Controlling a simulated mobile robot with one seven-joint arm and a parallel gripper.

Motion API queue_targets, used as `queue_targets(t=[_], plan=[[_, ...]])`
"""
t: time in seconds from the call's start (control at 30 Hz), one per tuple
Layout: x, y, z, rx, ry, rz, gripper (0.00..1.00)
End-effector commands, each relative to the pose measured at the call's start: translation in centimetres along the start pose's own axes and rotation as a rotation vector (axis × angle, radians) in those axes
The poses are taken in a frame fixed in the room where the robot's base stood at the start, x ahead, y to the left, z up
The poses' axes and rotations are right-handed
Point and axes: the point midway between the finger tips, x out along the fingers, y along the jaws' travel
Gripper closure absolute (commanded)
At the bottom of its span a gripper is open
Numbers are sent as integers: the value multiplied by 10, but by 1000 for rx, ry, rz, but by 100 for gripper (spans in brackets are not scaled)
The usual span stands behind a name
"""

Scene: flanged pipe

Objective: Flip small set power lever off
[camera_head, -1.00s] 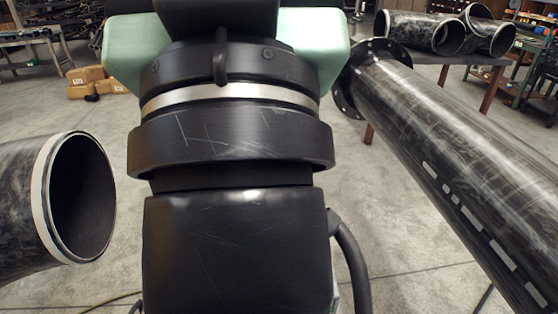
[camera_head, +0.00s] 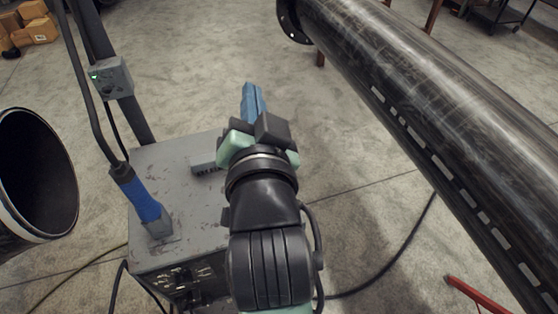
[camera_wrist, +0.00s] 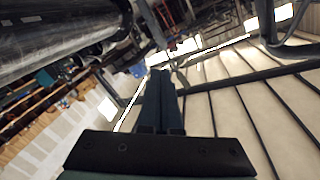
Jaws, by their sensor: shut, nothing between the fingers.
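A small grey box (camera_head: 110,78) with a lit green spot is fixed to a dark post in the head view's upper left. A larger grey machine cabinet (camera_head: 180,225) stands below it, with a panel of small controls (camera_head: 185,280) on its front. I cannot make out which part is the power lever. My gripper (camera_head: 253,92) has blue fingers and is beyond the cabinet's right side in the picture, right of the small box and apart from it. In the wrist view my gripper (camera_wrist: 160,76) has its fingers together and empty.
A blue-handled tool (camera_head: 138,195) with a cable stands on the cabinet's left. A long dark flanged pipe (camera_head: 420,110) crosses the right, and an open pipe end (camera_head: 35,175) is at left. Cables lie on the floor (camera_head: 370,215), which is otherwise fairly clear.

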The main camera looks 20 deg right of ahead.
Motion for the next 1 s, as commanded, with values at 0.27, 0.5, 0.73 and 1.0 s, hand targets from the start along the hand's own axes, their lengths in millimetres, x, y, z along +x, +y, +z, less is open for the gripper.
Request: queue_targets(t=[0.27,0.5,0.73,1.0], plan=[[-88,153,154,518,-407,626,100],[-149,187,205,699,-478,878,100],[-152,189,208,709,-480,891,100],[-147,193,213,708,-480,889,100]])
